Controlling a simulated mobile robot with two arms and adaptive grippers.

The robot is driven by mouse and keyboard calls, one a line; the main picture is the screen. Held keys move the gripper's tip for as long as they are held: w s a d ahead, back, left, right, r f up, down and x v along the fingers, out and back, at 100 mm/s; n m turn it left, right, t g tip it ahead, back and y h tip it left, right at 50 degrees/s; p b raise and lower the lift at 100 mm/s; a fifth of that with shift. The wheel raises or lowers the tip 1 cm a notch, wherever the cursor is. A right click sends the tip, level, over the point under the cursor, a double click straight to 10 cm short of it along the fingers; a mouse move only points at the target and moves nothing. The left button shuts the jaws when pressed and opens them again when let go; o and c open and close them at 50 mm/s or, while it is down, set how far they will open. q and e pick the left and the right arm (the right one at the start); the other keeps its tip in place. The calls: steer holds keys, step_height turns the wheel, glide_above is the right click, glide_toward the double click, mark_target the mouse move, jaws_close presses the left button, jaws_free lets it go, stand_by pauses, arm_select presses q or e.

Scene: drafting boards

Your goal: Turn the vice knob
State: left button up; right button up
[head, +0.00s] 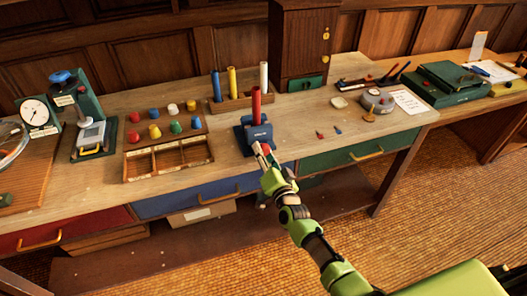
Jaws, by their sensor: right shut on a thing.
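The blue vice (259,133) stands on the workbench near its front edge. A red tube (256,103) stands upright in it. My right gripper (264,157) reaches in from the lower right and meets the front of the vice. A small red part, seemingly the vice knob (266,149), shows at its fingertips. The gripper is shut on it; the fingers hide part of the knob, and I cannot tell how far it is turned. My left gripper is not in view.
A rack with blue, yellow and white tubes (244,101) stands behind the vice. A sorting tray (168,158) with coloured knobs behind it lies to the left. Blue (200,196) and green (352,151) drawers are below. The bench top right of the vice is mostly clear.

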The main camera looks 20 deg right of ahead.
steer(key=n, duration=0.4)
steer(key=shift+f+n, duration=0.1)
steer(key=shift+n, duration=0.2)
steer(key=n, duration=0.3)
steer(key=shift+n+p, duration=0.3)
steer(key=n, duration=0.3)
steer(key=shift+d+n, duration=0.1)
steer(key=shift+n, duration=0.2)
steer(key=n+b, duration=0.1)
steer(key=n, duration=0.2)
steer(key=shift+f+n, duration=0.1)
steer(key=shift+n, duration=0.2)
steer(key=n+b, duration=0.1)
steer(key=n, duration=0.2)
steer(key=shift+d+n, duration=0.1)
steer(key=shift+n, duration=0.3)
steer(key=n+b, duration=0.1)
steer(key=n, duration=0.2)
steer(key=shift+n+b, duration=0.3)
steer(key=n+b, duration=0.2)
steer(key=n, duration=0.3)
steer(key=shift+r+n+b, duration=0.15)
steer(key=shift+n+b, duration=0.3)
steer(key=shift+n, duration=0.55)
steer(key=shift+r+n+b, duration=0.1)
steer(key=shift+n+b, duration=0.3)
steer(key=shift+n, duration=0.6)
